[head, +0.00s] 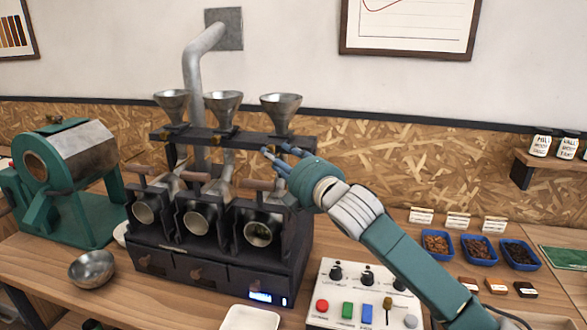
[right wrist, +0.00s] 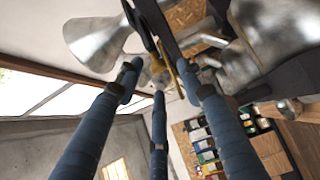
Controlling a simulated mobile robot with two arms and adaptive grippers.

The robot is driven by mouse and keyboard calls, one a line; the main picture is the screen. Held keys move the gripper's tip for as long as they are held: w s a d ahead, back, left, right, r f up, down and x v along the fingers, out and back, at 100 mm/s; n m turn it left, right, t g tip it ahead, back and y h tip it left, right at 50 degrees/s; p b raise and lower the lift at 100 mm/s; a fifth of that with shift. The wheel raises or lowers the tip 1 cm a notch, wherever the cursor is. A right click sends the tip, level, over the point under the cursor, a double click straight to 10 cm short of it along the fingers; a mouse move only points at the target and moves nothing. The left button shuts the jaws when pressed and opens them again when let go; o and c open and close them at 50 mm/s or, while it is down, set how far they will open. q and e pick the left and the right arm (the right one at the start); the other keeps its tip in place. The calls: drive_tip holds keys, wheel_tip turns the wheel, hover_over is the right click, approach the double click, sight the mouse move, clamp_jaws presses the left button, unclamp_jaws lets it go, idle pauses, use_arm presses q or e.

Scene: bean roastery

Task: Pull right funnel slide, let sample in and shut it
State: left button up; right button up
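The right funnel (head: 281,106) is a metal cone on the dark rail above the three-barrel sample roaster. Its slide's brass end (right wrist: 186,82) shows in the right wrist view between my finger tips. My right gripper (head: 273,153) is just below and in front of that funnel, fingers pointing left. In the right wrist view its blue fingers (right wrist: 160,85) are spread, with gaps around the brass piece; contact cannot be told. How far the slide is out is hidden. The right barrel's mouth (head: 262,232) shows some greenish contents. My left gripper is out of view.
Two more funnels (head: 223,104) (head: 172,102) stand to the left. A control box (head: 345,315) with buttons is in front, below my right arm. Blue bean trays (head: 437,246) lie on the right. A metal bowl (head: 92,268) and a green roaster (head: 65,180) stand on the left.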

drive_tip(key=v, duration=0.9)
drive_tip(key=shift+s, duration=0.1)
idle(1.0)
